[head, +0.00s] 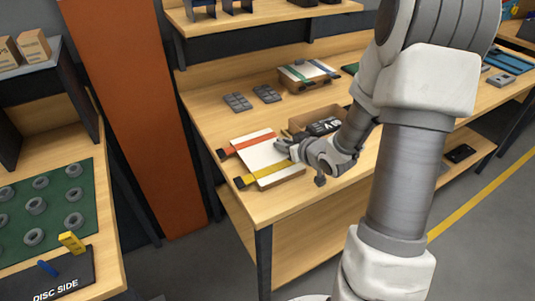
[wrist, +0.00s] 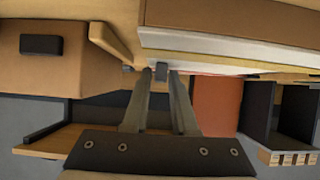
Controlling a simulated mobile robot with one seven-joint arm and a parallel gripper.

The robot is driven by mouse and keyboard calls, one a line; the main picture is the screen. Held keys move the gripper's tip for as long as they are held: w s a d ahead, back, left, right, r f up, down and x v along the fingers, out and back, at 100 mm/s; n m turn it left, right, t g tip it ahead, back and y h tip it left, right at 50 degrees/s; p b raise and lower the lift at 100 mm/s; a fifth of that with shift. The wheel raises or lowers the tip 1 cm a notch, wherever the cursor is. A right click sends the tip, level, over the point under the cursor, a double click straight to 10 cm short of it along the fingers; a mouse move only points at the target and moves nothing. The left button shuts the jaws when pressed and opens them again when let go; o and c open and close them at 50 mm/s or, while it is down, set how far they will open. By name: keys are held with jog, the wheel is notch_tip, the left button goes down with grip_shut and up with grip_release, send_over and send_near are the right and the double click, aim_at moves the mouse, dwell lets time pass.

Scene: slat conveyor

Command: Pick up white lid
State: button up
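The white lid (head: 262,163) lies flat on a low wooden box near the table's left front corner, with an orange strap (head: 255,141) and a yellow strap (head: 265,172) across it. My gripper (head: 283,147) is at the lid's right side, close to it. In the wrist view, the white lid (wrist: 225,46) shows edge-on as a pale band beyond the fingertips. My gripper's fingers (wrist: 160,74) stand apart, with a small grey block (wrist: 160,69) showing between or just past the tips. I cannot tell whether they touch it.
An open box with dark items (head: 326,124) stands right behind my gripper. An orange pillar (head: 135,110) stands to the left.

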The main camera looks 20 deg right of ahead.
grip_shut()
